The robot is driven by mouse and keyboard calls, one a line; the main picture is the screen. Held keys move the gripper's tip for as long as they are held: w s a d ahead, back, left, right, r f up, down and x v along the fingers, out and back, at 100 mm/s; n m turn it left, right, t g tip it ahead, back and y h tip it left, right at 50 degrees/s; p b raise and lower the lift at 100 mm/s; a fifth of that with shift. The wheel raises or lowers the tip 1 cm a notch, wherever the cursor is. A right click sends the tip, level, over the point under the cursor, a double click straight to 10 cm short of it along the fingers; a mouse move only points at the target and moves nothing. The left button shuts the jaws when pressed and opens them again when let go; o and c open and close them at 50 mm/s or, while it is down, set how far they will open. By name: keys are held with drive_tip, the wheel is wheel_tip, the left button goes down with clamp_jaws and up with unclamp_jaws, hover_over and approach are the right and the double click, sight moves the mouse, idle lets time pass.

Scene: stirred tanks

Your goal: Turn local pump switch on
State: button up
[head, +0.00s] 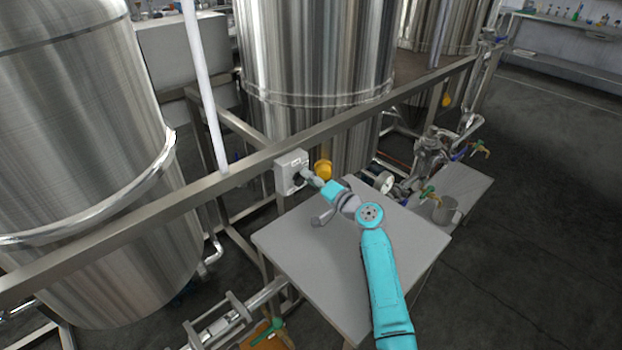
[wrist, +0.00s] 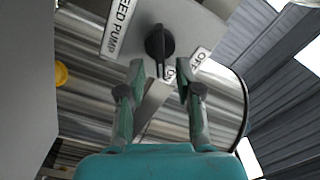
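The pump switch is a black knob (wrist: 158,45) on a light grey box (wrist: 190,25). In the wrist view the box bears a FEED PUMP label (wrist: 119,25) and an OFF label (wrist: 198,58). Another label beginning with O is partly hidden near the knob's lower end. The knob's long handle runs nearly vertically in that view. My gripper (wrist: 160,78) is open, its two fingers either side of the knob's lower end, with no clear contact. In the head view the switch box (head: 290,167) is on the steel rail and my gripper (head: 308,178) is at its front.
A yellow round object (head: 323,169) is just right of the box. A grey table (head: 320,255) lies under my arm. Large steel tanks (head: 315,60) stand behind the rail (head: 150,205). A metal jug (head: 445,210) and valves stand at the right.

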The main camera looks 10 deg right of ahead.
drive_tip(key=v, duration=1.2)
drive_tip(key=shift+s+a, duration=0.1)
